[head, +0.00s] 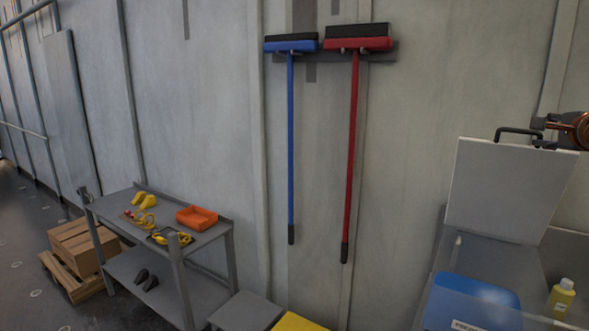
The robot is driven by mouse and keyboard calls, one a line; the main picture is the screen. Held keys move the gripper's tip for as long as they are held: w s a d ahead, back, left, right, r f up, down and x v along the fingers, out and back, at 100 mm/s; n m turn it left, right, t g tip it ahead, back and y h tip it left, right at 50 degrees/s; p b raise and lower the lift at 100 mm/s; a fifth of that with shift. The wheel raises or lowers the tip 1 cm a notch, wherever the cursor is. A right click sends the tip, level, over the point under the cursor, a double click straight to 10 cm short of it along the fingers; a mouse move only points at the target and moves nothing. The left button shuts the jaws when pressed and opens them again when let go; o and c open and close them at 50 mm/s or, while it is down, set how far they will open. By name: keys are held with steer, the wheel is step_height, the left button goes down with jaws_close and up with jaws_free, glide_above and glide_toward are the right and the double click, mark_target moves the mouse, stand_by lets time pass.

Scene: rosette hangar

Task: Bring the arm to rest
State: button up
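My gripper (541,125) shows only partly at the right edge, a dark end on a copper-coloured part of my arm. It is beside the black handle (519,132) at the top of a raised pale lid (508,190). I cannot tell whether it touches the handle or whether its fingers are open or shut. The rest of the arm is outside the picture.
Below the lid are a blue box (470,304) and a yellow bottle (561,298). A grey workbench (205,236) holds an orange tray (197,217) and yellow items. Blue (291,150) and red (352,150) brooms hang on the wall. Cardboard boxes (82,245) sit on a pallet.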

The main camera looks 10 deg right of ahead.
steer(key=w+a+f+n+y, duration=0.2)
steer(key=w+a+n+y, duration=0.15)
steer(key=a, duration=0.95)
steer(key=s+a+f+n+g+y, duration=0.25)
steer(key=a+f+n, duration=0.35)
steer(key=a, duration=0.7)
steer(key=s+a+f+n+g+y, duration=0.2)
steer(key=a+f+n+g, duration=0.35)
steer(key=a, duration=0.75)
steer(key=s+a+f+n+g+h+b, duration=0.1)
steer(key=s+a+f+n+g, duration=0.3)
steer(key=s+f, duration=0.6)
steer(key=s+a+f+n+g+h+b, duration=0.1)
steer(key=s+a+f, duration=0.5)
steer(key=s+f, duration=0.45)
steer(key=s+d+f+n+g+h, duration=0.1)
steer(key=s+f, duration=0.5)
steer(key=s, duration=0.7)
steer(key=d+n+g, duration=0.1)
steer(key=g, duration=0.1)
steer(key=shift+s+d+f+g, duration=0.15)
steer(key=shift+s+f+g, duration=0.15)
steer(key=shift+g, duration=0.1)
